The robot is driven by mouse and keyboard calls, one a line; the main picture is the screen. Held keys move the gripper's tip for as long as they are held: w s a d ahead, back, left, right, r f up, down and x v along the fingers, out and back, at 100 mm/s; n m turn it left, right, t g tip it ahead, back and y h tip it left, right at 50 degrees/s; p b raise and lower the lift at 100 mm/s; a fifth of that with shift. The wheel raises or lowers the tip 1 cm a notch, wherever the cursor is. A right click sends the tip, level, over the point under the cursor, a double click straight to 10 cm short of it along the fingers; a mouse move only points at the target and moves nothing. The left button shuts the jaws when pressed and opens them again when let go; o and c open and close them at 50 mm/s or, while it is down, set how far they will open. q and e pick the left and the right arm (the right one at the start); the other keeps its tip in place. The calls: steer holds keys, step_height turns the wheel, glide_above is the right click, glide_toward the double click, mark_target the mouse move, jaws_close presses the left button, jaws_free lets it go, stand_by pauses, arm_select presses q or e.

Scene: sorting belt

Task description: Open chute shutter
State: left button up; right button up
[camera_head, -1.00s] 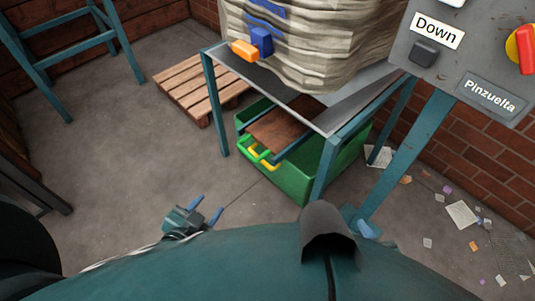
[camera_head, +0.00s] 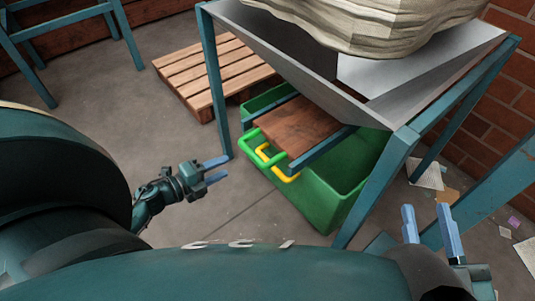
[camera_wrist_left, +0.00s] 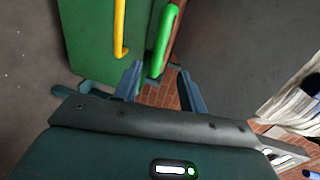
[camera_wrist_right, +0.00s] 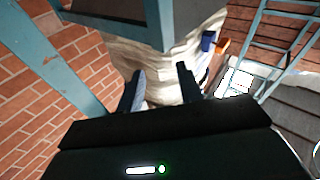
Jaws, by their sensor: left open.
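The chute shutter (camera_head: 300,128) is a rusty brown plate on teal rails below the grey hopper (camera_head: 290,62). A green handle (camera_head: 248,143) is at its near left end; in the left wrist view the handle (camera_wrist_left: 166,38) lies just beyond and between the fingertips. My left gripper (camera_head: 218,169) is open and empty, a short way left of the handle and not visibly gripping it. My right gripper (camera_head: 426,208) is open and empty at the lower right, near the teal frame leg; its fingers are apart in the right wrist view (camera_wrist_right: 160,86).
A green bin (camera_head: 335,203) with a yellow handle (camera_head: 287,177) stands under the shutter. Teal frame legs (camera_head: 375,185) flank it. A large pale sack (camera_head: 375,25) hangs over the hopper. A wooden pallet (camera_head: 205,75) lies behind. Floor left of the bin is clear.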

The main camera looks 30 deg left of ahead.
mark_target(254, 154)
arm_select(q)
steer(key=b+x, duration=0.3)
steer(key=x, duration=0.9)
steer(key=shift+w+d+b, duration=0.25)
steer(key=shift+w+b, duration=0.05)
steer(key=shift+w, duration=0.2)
arm_select(e)
steer(key=shift+w+r+n+t+y, duration=0.2)
steer(key=shift+r+n+t+y, duration=0.15)
steer(key=shift+r+y, duration=0.2)
steer(key=shift+w+r+n+t+y, duration=0.25)
steer(key=shift+r+t+y, duration=0.15)
steer(key=shift+r, duration=0.25)
arm_select(q)
steer(key=shift+c, duration=0.4)
jaws_close()
